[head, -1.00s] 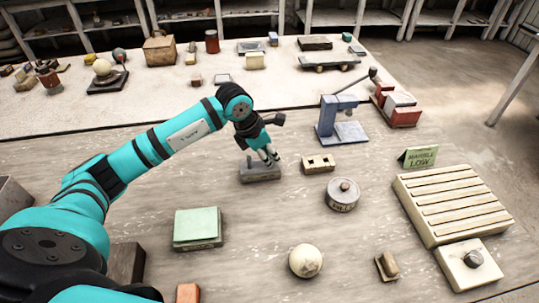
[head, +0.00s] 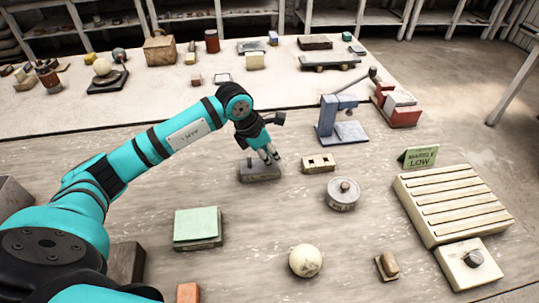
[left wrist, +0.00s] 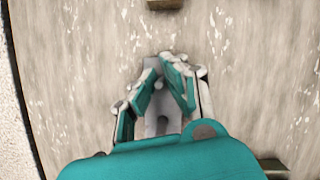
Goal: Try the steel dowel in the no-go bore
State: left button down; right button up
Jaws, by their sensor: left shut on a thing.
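My left gripper (head: 269,154) is over the right part of a low grey block (head: 259,174) on the near table. Its fingers are shut on a slim thing, taken to be the steel dowel, which they largely hide. In the left wrist view the gripper (left wrist: 165,62) has its fingers converging above the grey block (left wrist: 152,128). I cannot tell whether the held thing touches the block. A cream block with two dark holes (head: 319,164) lies just right of the grey block; which hole is the no-go bore cannot be read. My right gripper is not in view.
A round lidded tin (head: 343,196), a blue press-like stand (head: 341,122) and a green sign (head: 420,157) stand to the right. A slatted cream rack (head: 455,203) lies farther right. A pale sphere (head: 306,260) and a green-topped block (head: 198,226) are nearer. Bare table lies between them.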

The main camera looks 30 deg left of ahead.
pick_arm(q)
jog(key=shift+r+p, duration=2.15)
jog(key=shift+r, duration=1.7)
